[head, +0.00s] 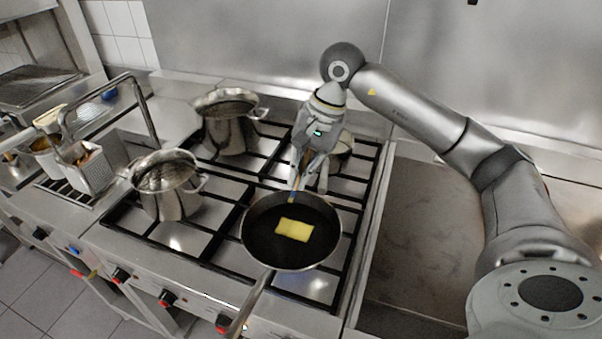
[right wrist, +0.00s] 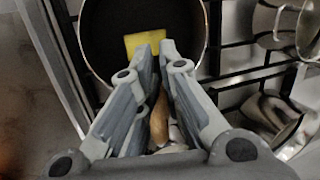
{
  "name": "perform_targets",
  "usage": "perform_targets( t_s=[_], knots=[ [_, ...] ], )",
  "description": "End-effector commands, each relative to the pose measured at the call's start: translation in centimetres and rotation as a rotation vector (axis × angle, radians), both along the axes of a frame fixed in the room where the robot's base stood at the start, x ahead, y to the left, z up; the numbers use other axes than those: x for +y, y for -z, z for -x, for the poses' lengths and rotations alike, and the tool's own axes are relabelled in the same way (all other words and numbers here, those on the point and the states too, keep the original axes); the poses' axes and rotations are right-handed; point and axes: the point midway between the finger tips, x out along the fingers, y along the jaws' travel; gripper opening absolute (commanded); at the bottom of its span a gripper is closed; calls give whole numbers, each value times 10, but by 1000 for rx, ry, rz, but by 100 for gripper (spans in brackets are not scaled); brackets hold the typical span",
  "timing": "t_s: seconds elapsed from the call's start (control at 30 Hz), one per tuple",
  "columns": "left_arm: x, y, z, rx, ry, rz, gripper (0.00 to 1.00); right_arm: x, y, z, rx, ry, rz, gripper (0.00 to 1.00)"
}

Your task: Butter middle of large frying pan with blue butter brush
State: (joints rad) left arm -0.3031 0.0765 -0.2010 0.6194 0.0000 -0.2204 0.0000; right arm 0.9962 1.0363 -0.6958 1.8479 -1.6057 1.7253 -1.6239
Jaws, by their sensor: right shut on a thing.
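The large frying pan (head: 262,222), black inside, sits on the stove grate, its handle toward the front. A flat yellow patch (head: 294,230) lies near the middle of the pan. My right gripper (head: 305,182) is above the pan's back rim, shut on the butter brush (head: 291,197). The brush's blue part shows below the fingers, by the back rim. I cannot tell whether its tip touches the pan. In the right wrist view, the brush's wooden handle (right wrist: 158,120) is between the fingers, and the yellow patch (right wrist: 145,42) is beyond them. My left gripper is not in view.
Steel pots stand on the grate at the left (head: 170,195) and at the back (head: 229,130). Another pot (head: 341,155) stands behind my right gripper. A metal container (head: 92,172) with utensils is at the far left. The steel surface (head: 420,225) right of the stove is clear.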

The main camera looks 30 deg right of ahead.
Motion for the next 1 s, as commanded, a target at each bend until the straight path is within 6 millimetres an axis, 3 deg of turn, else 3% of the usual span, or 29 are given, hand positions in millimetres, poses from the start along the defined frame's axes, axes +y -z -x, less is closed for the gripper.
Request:
perform_targets(
  t_s=[0.27, 1.0],
  knots=[
    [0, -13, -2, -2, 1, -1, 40, 2, -23, 4, 0, 5, -1, 0],
    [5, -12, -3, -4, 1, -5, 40, 2, -23, 5, 0, 5, -1, 0]
  ],
)
